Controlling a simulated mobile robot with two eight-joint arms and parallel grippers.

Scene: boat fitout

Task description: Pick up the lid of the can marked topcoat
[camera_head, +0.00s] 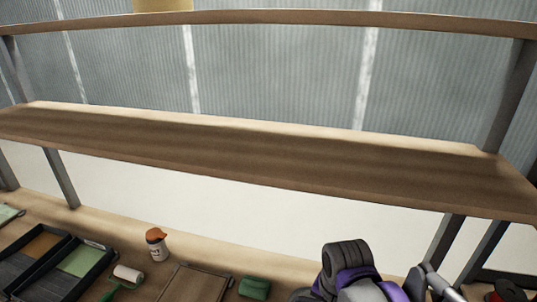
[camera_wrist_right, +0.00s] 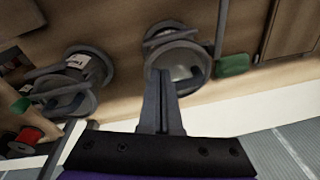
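In the right wrist view, my right gripper (camera_wrist_right: 163,73) has its two fingers close together. Their tips overlap the left part of a grey can's round top (camera_wrist_right: 190,66); I cannot tell if they touch it, and no lid shows between them. A second grey can (camera_wrist_right: 72,101) with a pale label (camera_wrist_right: 97,68) stands to the left. The lettering is too small to read, so I cannot tell which can is marked topcoat. In the head view, part of my purple and black arm is at the bottom right. My left gripper is not in view.
A wooden shelf (camera_head: 250,150) spans above the bench. On the bench are paint trays (camera_head: 75,268), a roller (camera_head: 128,274), a white bottle with an orange cap (camera_head: 156,245) and a green block (camera_head: 254,288). A red spool (camera_wrist_right: 28,135) lies beyond the left can.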

